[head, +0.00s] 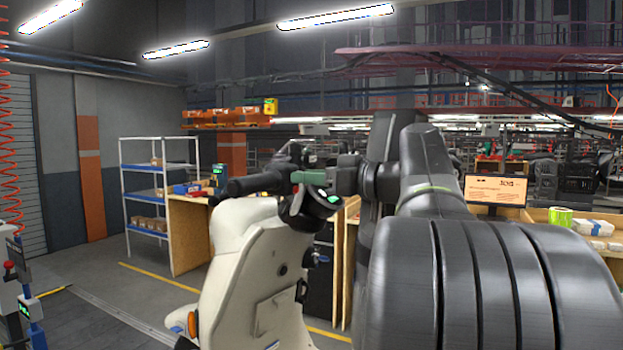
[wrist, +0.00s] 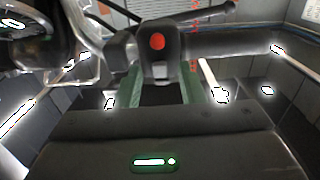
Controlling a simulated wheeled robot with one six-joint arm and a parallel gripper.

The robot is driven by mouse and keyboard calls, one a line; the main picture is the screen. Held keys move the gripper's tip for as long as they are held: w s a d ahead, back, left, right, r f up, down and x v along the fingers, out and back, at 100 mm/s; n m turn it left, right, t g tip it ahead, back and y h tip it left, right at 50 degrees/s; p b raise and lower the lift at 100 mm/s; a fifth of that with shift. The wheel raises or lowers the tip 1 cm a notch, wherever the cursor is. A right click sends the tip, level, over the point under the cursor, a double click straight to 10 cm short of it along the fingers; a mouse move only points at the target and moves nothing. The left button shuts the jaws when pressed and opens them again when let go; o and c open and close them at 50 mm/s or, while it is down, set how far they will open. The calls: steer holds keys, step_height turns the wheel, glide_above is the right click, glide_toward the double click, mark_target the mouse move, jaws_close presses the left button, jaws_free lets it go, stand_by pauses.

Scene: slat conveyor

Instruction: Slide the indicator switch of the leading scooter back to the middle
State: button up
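The leading scooter (head: 262,265) is cream white and stands in the centre of the head view. Its black handlebar grip (head: 252,184) points left, and a lit green display (head: 331,198) shows on the dash. My gripper (head: 296,178) reaches in from the right at the handlebar. In the wrist view my gripper (wrist: 161,72) has its two green fingers apart. A dark switch housing (wrist: 158,62) with a red-orange button (wrist: 157,42) shows between and beyond the fingertips. I cannot tell whether they touch it. The indicator switch's slider and its position cannot be made out.
In the wrist view a round dark part with a clear edge (wrist: 45,40) is close at upper left. In the head view a wooden bench (head: 188,240) and white shelf rack (head: 160,190) stand behind.

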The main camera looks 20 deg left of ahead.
steer(key=shift+d, duration=0.15)
steer(key=s+d+b, duration=0.2)
steer(key=d+b, duration=0.1)
steer(key=d, duration=1)
steer(key=shift+d, duration=0.2)
steer(key=shift+a, duration=0.15)
steer(key=w+a+p, duration=0.2)
steer(key=a+p, duration=0.1)
steer(key=a, duration=1)
steer(key=shift+a, duration=0.2)
